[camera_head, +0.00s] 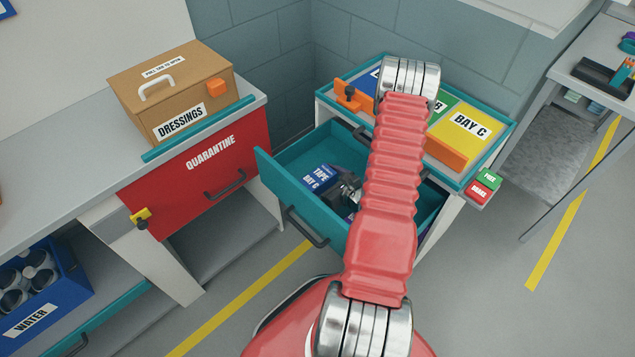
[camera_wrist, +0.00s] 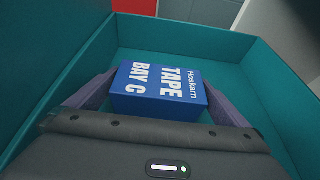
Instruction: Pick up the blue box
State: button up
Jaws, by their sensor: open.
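The blue box (camera_head: 317,177), labelled TAPE BAY C, lies inside the open teal drawer (camera_head: 277,177). In the wrist view, the blue box (camera_wrist: 160,92) sits on the drawer floor, its label showing. My gripper (camera_wrist: 163,88) is open, with one purple-grey finger on the left side of the box and one on the right. I cannot tell whether the fingers touch it. The near lower part of the box is hidden behind the gripper body. In the head view, my gripper (camera_head: 342,186) is down in the drawer beside the box, partly hidden by my red arm.
The drawer walls close in around my gripper. A cardboard DRESSINGS box (camera_head: 172,92) stands on the left counter above a red QUARANTINE drawer (camera_head: 210,160). A blue WATER crate (camera_head: 42,300) is at lower left.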

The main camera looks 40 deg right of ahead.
aim_at(318, 177)
dwell(0.3)
jog(key=c, duration=0.9)
jog(key=shift+r, duration=0.15)
jog(key=shift+r, duration=4.9)
